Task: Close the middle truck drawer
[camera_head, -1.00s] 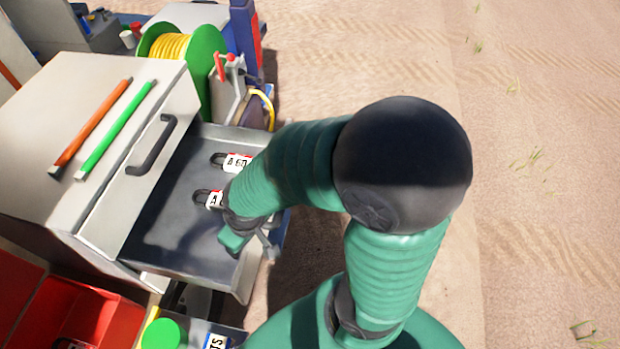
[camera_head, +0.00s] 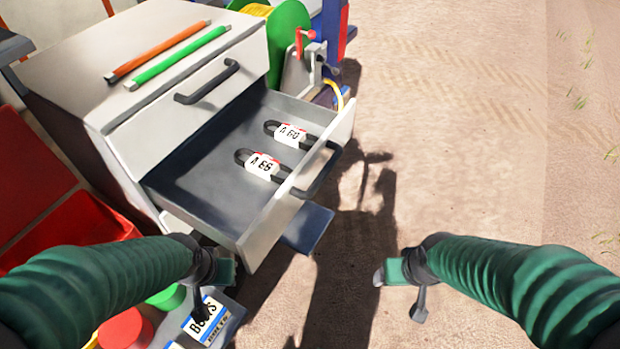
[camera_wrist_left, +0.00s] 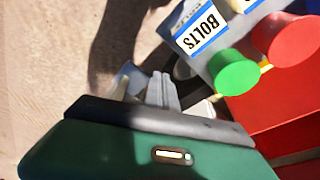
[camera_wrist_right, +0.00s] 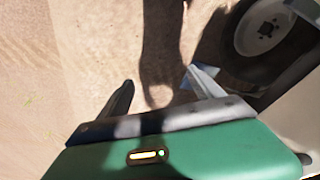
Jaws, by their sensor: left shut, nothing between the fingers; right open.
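A white cabinet (camera_head: 122,118) has a drawer pulled out, the grey-lined middle drawer (camera_head: 205,185), below a shut top drawer with a dark handle (camera_head: 207,82). The open drawer's front has its own dark handle (camera_head: 318,172). Two dark loops with white tags (camera_head: 262,166) lie inside. My left gripper (camera_head: 212,283) is shut and empty, in front of and below the drawer's near corner; its fingers also show in the left wrist view (camera_wrist_left: 158,90). My right gripper (camera_head: 402,288) is open and empty over the ground, right of the drawer and apart from it; its spread fingers show in the right wrist view (camera_wrist_right: 162,88).
Orange (camera_head: 160,50) and green (camera_head: 180,58) bars lie on the cabinet. A wheel (camera_wrist_right: 264,28) shows in the right wrist view. Sand at right is clear.

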